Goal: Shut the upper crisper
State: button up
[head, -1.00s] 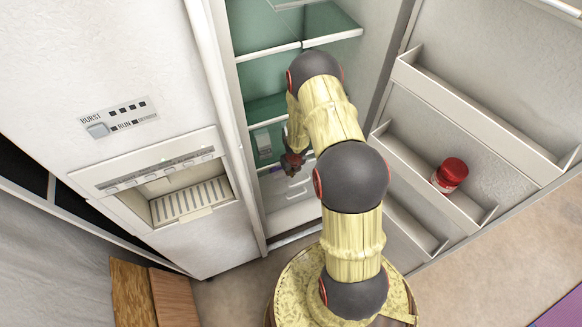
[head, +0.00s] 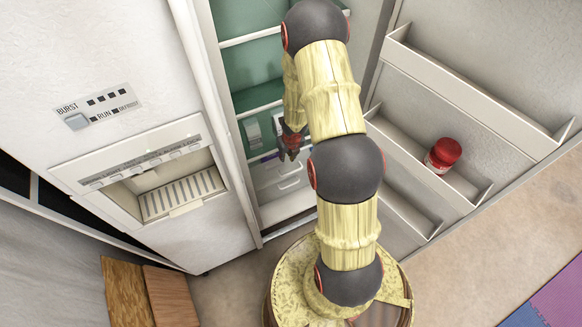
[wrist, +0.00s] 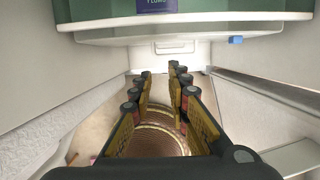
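The open refrigerator compartment has pale crisper drawers low inside it. The upper crisper (head: 268,172) shows a pale front with a handle, and another handle (head: 290,183) shows below it. How far the upper crisper is out I cannot tell. My gripper (head: 291,151) is inside the compartment, just above the crisper fronts, and partly hides them. In the wrist view my gripper (wrist: 161,73) is open, with its two fingers apart and nothing between them. Contact with the crisper cannot be made out.
A purple-labelled package (wrist: 155,6) sits on the green shelf above my gripper. The open door's bins (head: 470,90) stand to the right, one holding a red-lidded jar (head: 443,155). The freezer door with its dispenser (head: 150,180) is at left.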

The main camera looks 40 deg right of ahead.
jog(key=shift+o, duration=1)
jog(key=f+n+b, duration=0.1)
jog(key=d+f+n+b, duration=0.1)
jog(key=f, duration=0.1)
jog(key=d+f+n+b, duration=0.1)
jog(key=f, duration=0.1)
jog(key=shift+f, duration=0.1)
jog(key=d+f+n+b, duration=0.1)
jog(key=f+n+b, duration=0.1)
jog(key=f+n, duration=0.2)
jog(key=w+d+f+n+b, duration=0.1)
jog(key=f+n+b, duration=0.1)
jog(key=f+n, duration=0.2)
jog(key=d+f+n+b, duration=0.1)
jog(key=f+n+b, duration=0.1)
jog(key=f+n, duration=0.2)
jog(key=shift+w+f+n+g, duration=0.15)
jog(key=shift+w+n, duration=0.05)
jog(key=shift+n, duration=0.65)
jog(key=shift+w+f+n+g, duration=0.15)
jog(key=shift+n, duration=0.7)
jog(key=c, duration=0.3)
jog(key=c, duration=0.4)
grip_shut()
